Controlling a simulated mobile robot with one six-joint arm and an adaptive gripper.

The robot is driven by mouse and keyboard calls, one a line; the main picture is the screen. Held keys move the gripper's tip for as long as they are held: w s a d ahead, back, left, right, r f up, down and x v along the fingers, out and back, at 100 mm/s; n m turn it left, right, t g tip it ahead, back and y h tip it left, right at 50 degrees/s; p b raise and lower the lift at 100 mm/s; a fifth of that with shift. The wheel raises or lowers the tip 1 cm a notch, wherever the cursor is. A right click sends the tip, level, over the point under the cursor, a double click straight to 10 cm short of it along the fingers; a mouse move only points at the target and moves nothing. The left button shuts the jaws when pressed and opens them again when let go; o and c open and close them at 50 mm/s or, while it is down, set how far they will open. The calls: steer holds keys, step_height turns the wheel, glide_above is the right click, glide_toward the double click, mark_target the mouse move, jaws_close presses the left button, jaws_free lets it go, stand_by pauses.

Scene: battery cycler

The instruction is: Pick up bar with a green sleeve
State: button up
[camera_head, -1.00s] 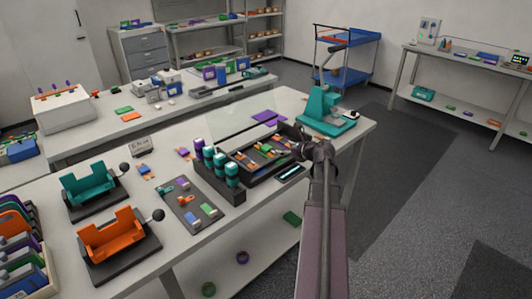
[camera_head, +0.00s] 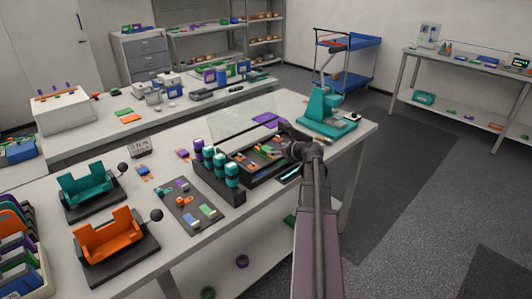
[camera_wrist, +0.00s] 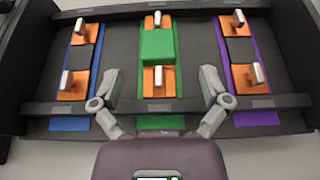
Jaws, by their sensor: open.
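A green block (camera_wrist: 158,46) lies in the middle lane of the black tray (camera_wrist: 70,109) in the wrist view. Copper-orange pieces with upright pale tabs show at its far and near ends; I cannot tell whether they are joined to it. A green strip lies under them. My gripper (camera_wrist: 160,80) is open and empty, with one finger left and one right of this middle lane. The fingers look apart from the block. In the head view my gripper (camera_head: 285,126) is over the tray's right part, and my wrist hides some of it.
Blue (camera_wrist: 85,60) and purple (camera_wrist: 242,60) lanes with similar orange pieces flank the middle. Dark crossbars span the tray. Left of it stands a row of teal and purple cylinders (camera_head: 231,172); behind right stands a teal press (camera_head: 323,104).

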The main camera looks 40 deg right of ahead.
mark_target(266, 150)
steer(key=shift+f+b+x, duration=0.2)
steer(key=shift+b+x, duration=0.5)
steer(key=shift+x, duration=1.3)
steer(key=shift+s+a, duration=0.1)
steer(key=c, duration=1.3)
